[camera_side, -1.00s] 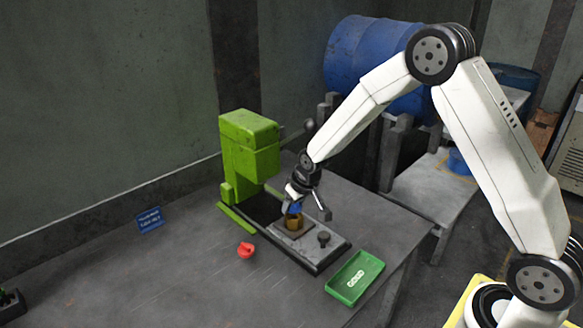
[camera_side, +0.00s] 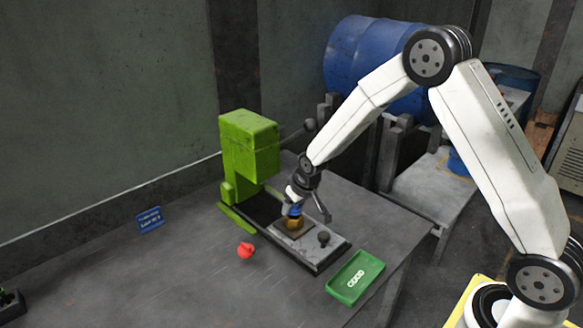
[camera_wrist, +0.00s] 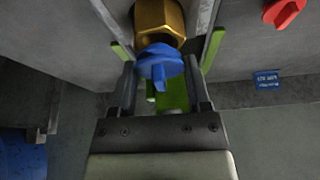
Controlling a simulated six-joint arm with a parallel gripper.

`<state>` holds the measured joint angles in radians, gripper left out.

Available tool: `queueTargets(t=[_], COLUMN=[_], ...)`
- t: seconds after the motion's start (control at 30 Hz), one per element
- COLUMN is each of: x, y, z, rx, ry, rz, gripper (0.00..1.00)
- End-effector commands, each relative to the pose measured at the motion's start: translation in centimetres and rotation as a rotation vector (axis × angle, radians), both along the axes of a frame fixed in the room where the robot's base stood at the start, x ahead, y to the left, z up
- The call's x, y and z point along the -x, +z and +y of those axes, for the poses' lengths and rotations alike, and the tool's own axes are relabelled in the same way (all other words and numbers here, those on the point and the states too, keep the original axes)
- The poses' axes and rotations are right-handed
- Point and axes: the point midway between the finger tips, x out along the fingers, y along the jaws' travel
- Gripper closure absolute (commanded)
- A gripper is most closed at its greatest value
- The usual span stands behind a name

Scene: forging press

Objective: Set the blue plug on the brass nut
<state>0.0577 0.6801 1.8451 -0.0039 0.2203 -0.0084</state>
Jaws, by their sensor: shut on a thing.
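The blue plug (camera_wrist: 159,64) is between the fingers of my gripper (camera_wrist: 159,72) in the wrist view, and the gripper is shut on it. In the side view the plug (camera_side: 295,210) shows as a small blue patch below my gripper (camera_side: 296,205). The brass nut (camera_wrist: 160,18) is directly beyond the plug in the wrist view. In the side view the nut (camera_side: 294,223) sits on the press's sliding plate, right under the plug. The plug appears at the nut's top; whether they touch I cannot tell.
A green press (camera_side: 250,148) stands behind the nut. A red piece (camera_side: 246,250) lies on the table to the left, and a green tray (camera_side: 355,277) to the right. A dark knob (camera_side: 324,238) rises from the plate.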

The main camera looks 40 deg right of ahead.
Motion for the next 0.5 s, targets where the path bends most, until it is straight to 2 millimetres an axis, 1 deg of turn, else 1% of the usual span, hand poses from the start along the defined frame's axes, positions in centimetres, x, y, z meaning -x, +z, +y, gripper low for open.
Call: queueTargets(t=[0.5], x=[0.0], y=[-0.56], z=[0.0], rx=[0.0], ry=[0.0], rz=[0.0], gripper=[0.57])
